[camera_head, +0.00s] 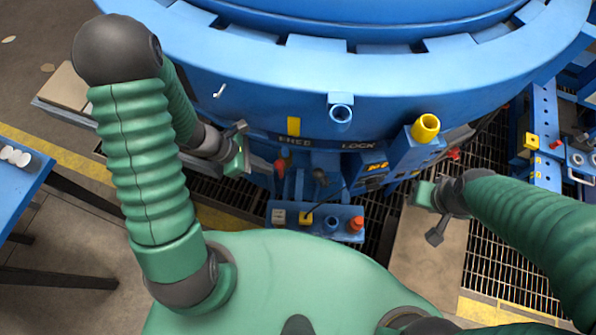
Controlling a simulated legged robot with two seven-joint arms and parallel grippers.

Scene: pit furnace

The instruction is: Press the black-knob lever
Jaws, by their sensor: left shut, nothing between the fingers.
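A lever with a dark, rounded knob (320,177) stands at the front of the blue furnace, below the lettered band; it is small and partly blends with the dark parts behind it. A lever with a red knob (281,164) stands just left of it. My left gripper (240,158) is shut and empty, left of both levers and apart from the black knob. My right gripper (422,194) is at the right over the plate and grating, away from the levers; its fingers are too small to read.
The big blue furnace (270,75) fills the top. A blue control box (345,232) with several buttons sits below the levers. A blue table (12,190) stands at far left. Dark grating (500,255) covers the floor at right.

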